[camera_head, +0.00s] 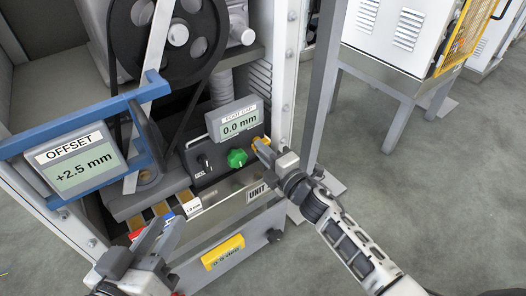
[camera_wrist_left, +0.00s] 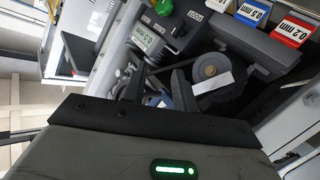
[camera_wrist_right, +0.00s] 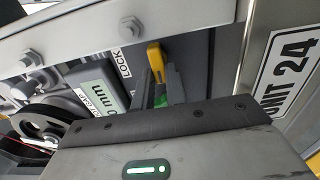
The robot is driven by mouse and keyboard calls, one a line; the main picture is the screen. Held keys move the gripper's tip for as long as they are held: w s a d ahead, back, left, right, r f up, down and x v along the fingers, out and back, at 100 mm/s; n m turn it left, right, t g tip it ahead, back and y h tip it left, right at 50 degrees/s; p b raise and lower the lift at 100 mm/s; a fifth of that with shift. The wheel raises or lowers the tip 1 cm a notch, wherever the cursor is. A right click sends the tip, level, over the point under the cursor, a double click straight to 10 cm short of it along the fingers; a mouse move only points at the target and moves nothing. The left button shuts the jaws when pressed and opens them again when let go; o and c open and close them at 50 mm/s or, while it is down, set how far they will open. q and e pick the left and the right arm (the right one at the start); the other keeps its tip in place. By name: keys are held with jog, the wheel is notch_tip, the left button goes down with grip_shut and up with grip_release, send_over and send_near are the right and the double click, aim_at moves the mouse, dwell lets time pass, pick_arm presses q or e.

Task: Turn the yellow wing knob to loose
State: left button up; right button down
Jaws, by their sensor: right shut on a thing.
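The yellow wing knob (camera_head: 262,142) sits at the right end of the dark control panel, beside a round green knob (camera_head: 237,158). My right gripper (camera_head: 264,152) is at the yellow knob and shut on it. In the right wrist view the yellow wing (camera_wrist_right: 155,56) stands up between the fingers, near a LOCK label (camera_wrist_right: 130,30). Part of the knob is hidden by the fingers. My left gripper (camera_head: 165,232) is low in front of the machine, with its fingers apart and nothing between them, away from the panel.
A FOOT GAP display (camera_head: 239,126) reads 0.0 mm above the panel. An OFFSET display (camera_head: 82,165) on a blue frame reads +2.5 mm. A post (camera_head: 322,85) stands to the right. Colour-labelled gauges lie near my left gripper.

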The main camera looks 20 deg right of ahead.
jog(key=c, duration=1.7)
grip_release()
pick_arm(q)
jog(key=shift+s+a+f+m+g+y+p, duration=0.25)
jog(key=shift+a+f+m+g+y+p, duration=0.3)
jog(key=shift+p, duration=0.8)
pick_arm(e)
jog(key=v, duration=1.6)
pick_arm(q)
jog(key=shift+d, duration=0.15)
